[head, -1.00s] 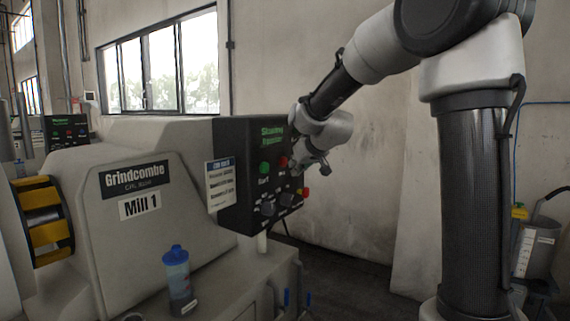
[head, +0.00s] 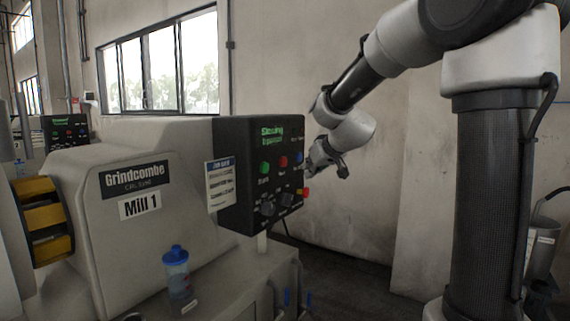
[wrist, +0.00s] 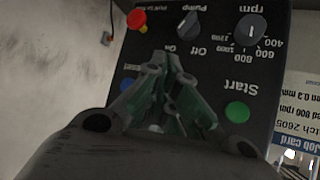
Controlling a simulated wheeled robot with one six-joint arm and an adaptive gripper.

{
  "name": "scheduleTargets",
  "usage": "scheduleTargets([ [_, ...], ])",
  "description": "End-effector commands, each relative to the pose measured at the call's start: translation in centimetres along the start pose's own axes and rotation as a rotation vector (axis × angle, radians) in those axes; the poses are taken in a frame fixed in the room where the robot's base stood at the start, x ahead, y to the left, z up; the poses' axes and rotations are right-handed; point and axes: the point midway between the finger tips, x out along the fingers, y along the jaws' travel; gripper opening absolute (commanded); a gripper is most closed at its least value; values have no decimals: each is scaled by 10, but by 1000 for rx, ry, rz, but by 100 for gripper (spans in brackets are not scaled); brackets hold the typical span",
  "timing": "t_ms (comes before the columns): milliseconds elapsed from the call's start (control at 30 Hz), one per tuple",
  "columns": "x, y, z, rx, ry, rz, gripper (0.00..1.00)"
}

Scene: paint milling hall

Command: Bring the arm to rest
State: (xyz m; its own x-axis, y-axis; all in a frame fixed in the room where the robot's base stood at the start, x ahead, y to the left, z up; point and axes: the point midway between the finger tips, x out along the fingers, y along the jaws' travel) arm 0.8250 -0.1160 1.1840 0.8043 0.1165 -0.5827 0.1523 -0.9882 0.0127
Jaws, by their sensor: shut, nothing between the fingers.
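My gripper (head: 312,163) is shut and empty. In the head view it hangs just right of the dark control panel (head: 228,170) of Mill 1, with a small gap that is hard to judge. In the wrist view my gripper (wrist: 163,65) points at the panel face and covers part of it. The panel shows a green start button (head: 264,167), a red button (head: 283,161), a blue button (head: 299,157), two dark knobs and a red emergency button (head: 305,191). Its green display text reads something like "Slowing".
The mill body (head: 150,215) fills the left, with a job card (head: 221,184) on the panel's side. A blue-capped bottle (head: 177,272) stands on the mill's ledge. Bare wall (head: 370,215) and open floor lie behind and right of the panel.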

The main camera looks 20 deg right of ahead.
Motion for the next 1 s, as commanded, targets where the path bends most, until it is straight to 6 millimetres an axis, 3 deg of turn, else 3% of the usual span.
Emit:
scheduleTargets([
  [467,0,-3,5,52,-20,-14,0],
  [533,-1,-11,26,101,-99,-46,0],
  [600,-5,-18,61,141,-210,-70,0],
  [667,-24,-25,93,168,-311,-84,0],
  [767,-73,-32,144,199,-468,-78,0],
  [900,-156,-31,210,208,-636,-15,0],
  [1000,-206,-27,247,191,-693,41,0],
])
